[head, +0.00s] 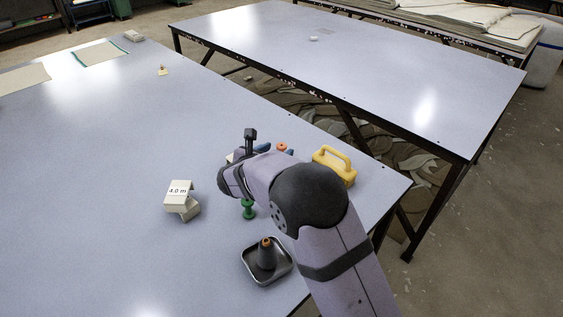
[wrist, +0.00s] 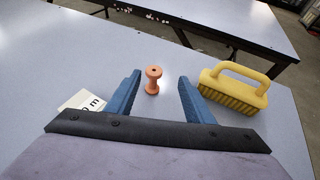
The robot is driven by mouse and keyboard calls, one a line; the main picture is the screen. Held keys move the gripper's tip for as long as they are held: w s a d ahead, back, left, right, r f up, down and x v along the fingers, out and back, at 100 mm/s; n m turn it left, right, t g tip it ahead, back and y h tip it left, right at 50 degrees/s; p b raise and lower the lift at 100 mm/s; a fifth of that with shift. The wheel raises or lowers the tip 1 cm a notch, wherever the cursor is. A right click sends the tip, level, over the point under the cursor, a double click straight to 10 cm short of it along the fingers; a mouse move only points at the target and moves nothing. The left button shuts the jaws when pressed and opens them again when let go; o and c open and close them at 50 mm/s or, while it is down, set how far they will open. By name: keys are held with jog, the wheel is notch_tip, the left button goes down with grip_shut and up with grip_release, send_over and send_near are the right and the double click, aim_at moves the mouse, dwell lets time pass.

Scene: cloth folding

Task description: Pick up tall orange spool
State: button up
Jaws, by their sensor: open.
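The tall orange spool (wrist: 153,80) stands upright on the table in the wrist view, flanged at top and bottom. In the head view only its upper part (head: 282,147) shows behind my arm. My gripper (wrist: 159,78) is open, with its two blue fingers spread and nothing held. In the wrist view the spool appears in the gap between the fingers, nearer the left one and a little beyond them. I cannot tell how far the fingers are from it.
A yellow brush (head: 334,166) with a handle is right of the spool. A green spool (head: 248,208), a block marked 4.0 m (head: 181,200) and a metal tray (head: 286,272) holding a dark cone are nearer.

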aim_at(281, 146)
jog(key=shift+w+a+n+t, duration=0.25)
jog(key=shift+a+n+t, duration=0.05)
jog(key=shift+a, duration=0.25)
jog(key=shift+f+p+x, duration=0.15)
jog(key=shift+p+x, duration=0.05)
jog(key=shift+x, duration=1.65)
jog(key=shift+f+p+x, duration=0.15)
jog(key=shift+p+x, duration=0.05)
jog(key=shift+x, duration=1.6)
jog(key=shift+s, duration=0.1)
jog(key=c, duration=1.1)
